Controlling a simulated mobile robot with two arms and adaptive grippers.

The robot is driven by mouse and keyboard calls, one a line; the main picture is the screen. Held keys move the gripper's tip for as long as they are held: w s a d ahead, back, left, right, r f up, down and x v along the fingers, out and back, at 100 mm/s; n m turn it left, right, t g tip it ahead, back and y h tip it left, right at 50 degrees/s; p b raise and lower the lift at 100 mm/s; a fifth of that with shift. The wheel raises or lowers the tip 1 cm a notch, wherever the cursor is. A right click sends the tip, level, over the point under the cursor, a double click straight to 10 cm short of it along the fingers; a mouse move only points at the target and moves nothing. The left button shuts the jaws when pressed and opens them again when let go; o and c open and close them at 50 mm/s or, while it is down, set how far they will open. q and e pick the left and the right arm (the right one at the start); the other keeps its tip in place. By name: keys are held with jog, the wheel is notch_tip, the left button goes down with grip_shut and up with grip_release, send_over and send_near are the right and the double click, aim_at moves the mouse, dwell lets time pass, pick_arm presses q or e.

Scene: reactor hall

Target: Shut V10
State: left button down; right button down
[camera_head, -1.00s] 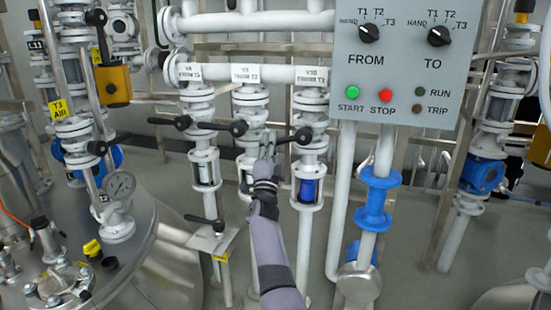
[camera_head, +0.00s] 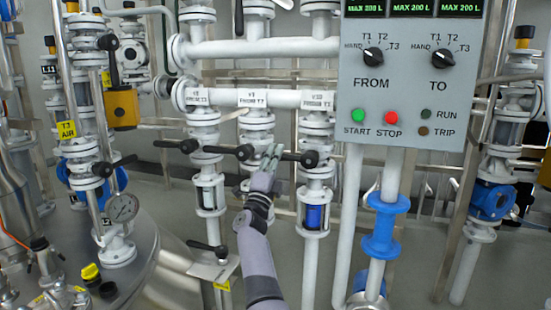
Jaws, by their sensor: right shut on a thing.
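V10 appears to be the right-hand of three valves in a row, on the white pipe under the right FROM label (camera_head: 317,100); its number is small and blurred. Its black lever (camera_head: 293,156) points left, about level, across the vertical pipe, from a round black hub (camera_head: 310,158). My right gripper (camera_head: 270,158) comes up from below and is shut on the left end of this lever. The fingers hide that end. My left gripper is out of view.
The neighbouring middle valve's lever (camera_head: 225,150) also points left, its hub close to my fingers. A grey control panel (camera_head: 408,80) hangs at upper right. A pressure gauge (camera_head: 122,207) and tank (camera_head: 150,270) are at left. A lower black handle (camera_head: 207,248) stands left of my arm.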

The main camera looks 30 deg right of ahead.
jog(key=shift+r, duration=0.25)
jog(key=c, duration=1.5)
grip_release()
jog(key=shift+f, duration=0.2)
jog(key=shift+o, duration=0.2)
jog(key=v, duration=0.7)
jog(key=shift+a, duration=0.2)
jog(key=shift+s+f, duration=0.15)
